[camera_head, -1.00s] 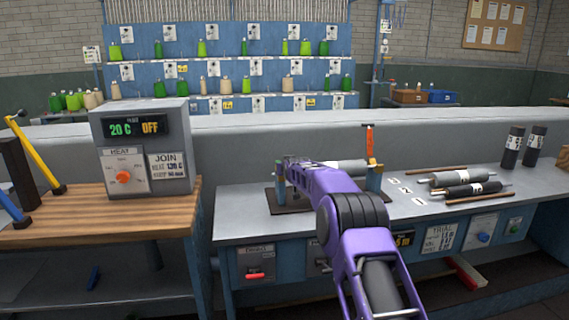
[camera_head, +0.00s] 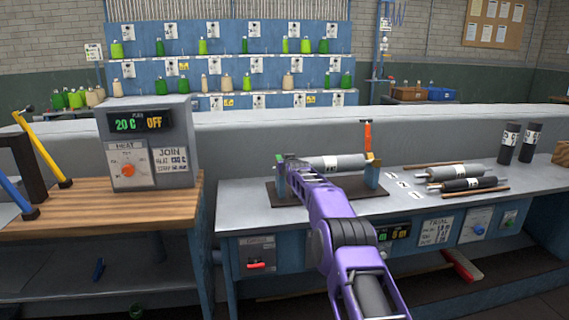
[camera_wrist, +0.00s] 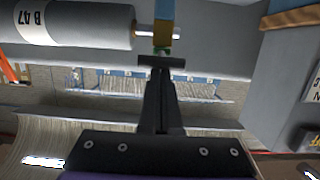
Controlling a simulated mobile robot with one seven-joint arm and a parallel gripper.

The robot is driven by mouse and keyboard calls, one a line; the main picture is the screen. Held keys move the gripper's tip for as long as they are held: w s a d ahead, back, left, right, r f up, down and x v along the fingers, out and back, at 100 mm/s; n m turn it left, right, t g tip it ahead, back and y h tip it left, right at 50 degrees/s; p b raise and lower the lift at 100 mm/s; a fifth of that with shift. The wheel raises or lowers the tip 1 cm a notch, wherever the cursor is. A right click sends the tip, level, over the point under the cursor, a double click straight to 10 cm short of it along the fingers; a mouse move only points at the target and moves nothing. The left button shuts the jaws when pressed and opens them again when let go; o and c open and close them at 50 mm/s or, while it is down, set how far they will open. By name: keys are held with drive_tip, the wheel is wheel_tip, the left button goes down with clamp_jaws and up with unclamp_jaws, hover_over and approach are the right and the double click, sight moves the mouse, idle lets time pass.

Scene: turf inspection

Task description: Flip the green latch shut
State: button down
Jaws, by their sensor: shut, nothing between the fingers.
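A grey roller (camera_head: 338,163) lies across a stand between two blue posts on the bench. It shows in the wrist view with the label B 47 (camera_wrist: 70,22). The green latch (camera_wrist: 162,51) is a small green part at the left post, just past my fingertips; in the head view it is mostly hidden behind my arm. My gripper (camera_wrist: 162,62) is shut and empty, with its tips very close to the green part; I cannot tell if they touch. In the head view my gripper (camera_head: 289,163) is at the stand's left post. An orange latch (camera_head: 367,136) stands upright on the right post.
The dark base plate (camera_head: 372,191) sits on the grey bench (camera_head: 235,212). More rollers (camera_head: 470,184) lie to the right, with two dark cylinders (camera_head: 511,143) standing behind. A heater box (camera_head: 150,145) stands on the wooden table at left. The bench front left is clear.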

drive_tip(key=f, duration=0.3)
drive_tip(key=shift+s+f+g, duration=0.2)
drive_tip(key=shift+f+g, duration=0.05)
drive_tip(key=shift+g, duration=0.05)
wheel_tip(320, 180, up, 7)
drive_tip(key=s+d+f, duration=0.1)
drive_tip(key=s+f, duration=0.5)
drive_tip(key=f, duration=0.1)
drive_tip(key=shift+s+d+f+b, duration=0.15)
drive_tip(key=shift+s+d+b, duration=0.05)
drive_tip(key=shift+s+b, duration=0.2)
